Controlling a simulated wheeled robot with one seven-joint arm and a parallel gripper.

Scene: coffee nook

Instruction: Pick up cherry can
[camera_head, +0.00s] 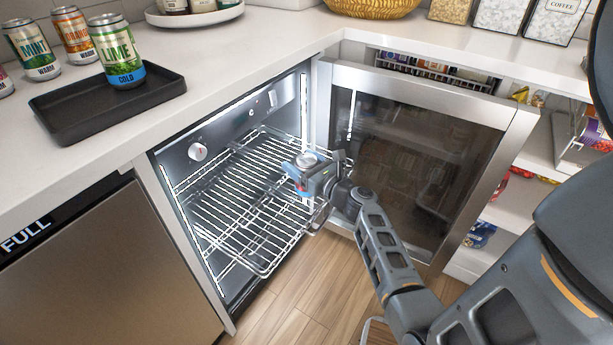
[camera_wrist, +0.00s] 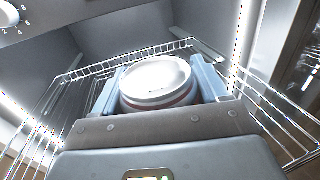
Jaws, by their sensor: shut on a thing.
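My gripper (camera_head: 306,176) is inside the open front of the small fridge, over the right side of its wire rack (camera_head: 240,190). It is shut on a can (camera_wrist: 157,80), with one blue fingertip on each side. In the wrist view the can's silver top and a red band below the rim show; its label and lower part are hidden by my gripper. The can also shows in the head view, its silver top (camera_head: 306,159) between the fingers. I cannot tell whether its base touches the rack.
The fridge's glass door (camera_head: 415,150) stands open at the right, close to my arm. A black tray (camera_head: 70,118) on the counter holds a lime can (camera_head: 117,55); its front part is free. A mint can (camera_head: 31,48) and an orange can (camera_head: 73,36) stand behind it.

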